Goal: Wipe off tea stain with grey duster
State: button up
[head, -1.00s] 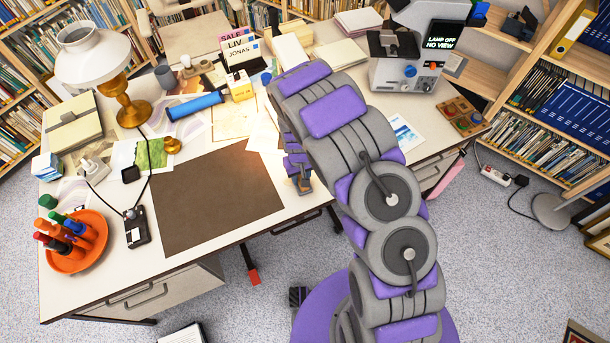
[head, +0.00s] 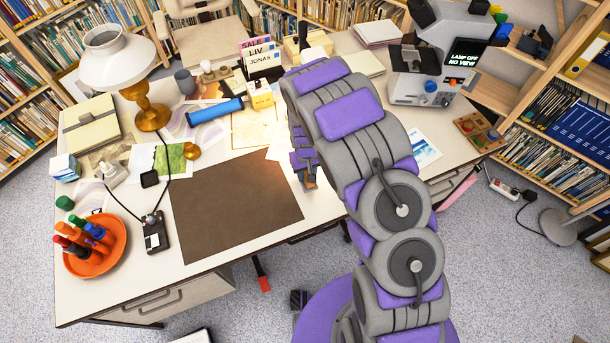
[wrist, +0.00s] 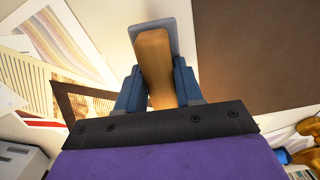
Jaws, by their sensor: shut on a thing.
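My gripper (wrist: 153,92) is shut on the wooden handle of the grey duster (wrist: 155,58). The duster's flat grey head shows at the top of the wrist view. In the head view my gripper (head: 305,168) hangs at the desk's front, just right of the dark brown desk mat (head: 230,205); the duster is mostly hidden there. The wrist view shows the pale desktop under the duster, with the mat (wrist: 265,50) to the right. I cannot make out a tea stain in either view. Whether the duster touches the desk, I cannot tell.
Left of the mat stand a lamp (head: 150,112), a black corded device (head: 155,235) and an orange dish (head: 92,262) of markers. A microscope-like device (head: 425,85) stands right. The mat is clear.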

jog(key=r, duration=0.1)
jog(key=d+r, duration=0.1)
jog(key=r, duration=0.1)
jog(key=shift+d+p, duration=0.2)
jog(key=shift+p, duration=0.15)
jog(key=shift+r, duration=0.4)
jog(key=shift+a, duration=0.25)
jog(key=shift+a+f, duration=0.1)
jog(key=shift+a, duration=0.3)
jog(key=shift+d, duration=0.6)
